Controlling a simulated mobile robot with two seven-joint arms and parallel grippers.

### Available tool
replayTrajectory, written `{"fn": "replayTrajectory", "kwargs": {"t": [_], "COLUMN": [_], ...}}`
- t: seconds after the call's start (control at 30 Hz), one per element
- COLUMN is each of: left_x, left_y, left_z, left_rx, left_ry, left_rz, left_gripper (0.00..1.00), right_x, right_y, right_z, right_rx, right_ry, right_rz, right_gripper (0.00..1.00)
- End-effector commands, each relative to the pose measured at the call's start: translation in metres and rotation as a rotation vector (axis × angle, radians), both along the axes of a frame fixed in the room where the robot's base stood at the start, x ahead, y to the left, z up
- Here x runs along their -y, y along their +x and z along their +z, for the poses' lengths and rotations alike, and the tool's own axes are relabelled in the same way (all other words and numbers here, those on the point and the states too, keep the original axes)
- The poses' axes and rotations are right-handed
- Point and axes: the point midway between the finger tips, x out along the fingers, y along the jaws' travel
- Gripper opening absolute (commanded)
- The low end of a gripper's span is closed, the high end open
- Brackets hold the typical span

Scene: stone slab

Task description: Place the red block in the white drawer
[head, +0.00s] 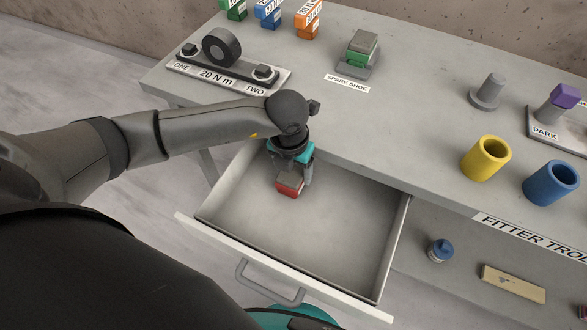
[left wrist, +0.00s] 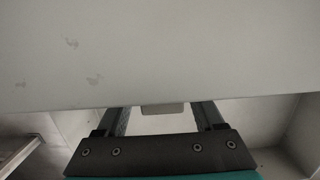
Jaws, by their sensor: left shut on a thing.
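The white drawer (head: 330,283) is pulled out from under the grey bench top, and its inside is bare apart from what I hold. My left gripper (head: 292,180) points down into the drawer near its back left corner. It is shut on the red block (head: 288,190), which has a grey upper part. I cannot tell whether the block touches the drawer floor. In the left wrist view the two fingers (left wrist: 165,118) show below a large pale surface, and a small grey piece shows between them. The red face is hidden there. My right gripper is not in view.
The bench top (head: 390,140) lies behind the drawer. It carries a yellow cup (head: 486,158), a blue cup (head: 551,183), a grey peg (head: 488,92) and a spare shoe stack (head: 359,54). A shelf right of the drawer holds a blue-capped bottle (head: 440,250).

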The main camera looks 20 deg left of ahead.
Motion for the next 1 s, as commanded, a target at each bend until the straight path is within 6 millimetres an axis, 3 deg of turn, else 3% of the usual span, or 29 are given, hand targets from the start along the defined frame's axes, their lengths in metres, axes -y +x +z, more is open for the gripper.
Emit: {"fn": "replayTrajectory", "kwargs": {"t": [0.1, 0.13, 0.37, 0.73, 1.0], "left_x": [0.000, 0.000, 0.000, 0.000, 0.000], "left_y": [0.001, 0.000, 0.000, 0.000, -0.005], "left_z": [-0.003, -0.004, -0.003, 0.002, 0.053], "left_rx": [0.002, 0.000, 0.000, 0.000, 0.004], "left_ry": [-0.001, 0.000, 0.000, 0.000, -0.001], "left_rz": [0.000, 0.000, 0.000, 0.000, -0.001], "left_gripper": [0.00, 0.70, 0.96, 0.99, 0.99], "right_x": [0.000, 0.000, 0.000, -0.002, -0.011], "right_y": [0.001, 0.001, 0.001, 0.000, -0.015], "right_z": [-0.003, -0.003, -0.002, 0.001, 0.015], "right_rx": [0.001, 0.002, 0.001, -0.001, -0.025], "right_ry": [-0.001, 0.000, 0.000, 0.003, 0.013], "right_rz": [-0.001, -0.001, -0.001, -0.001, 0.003], "right_gripper": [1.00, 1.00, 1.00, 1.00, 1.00]}}
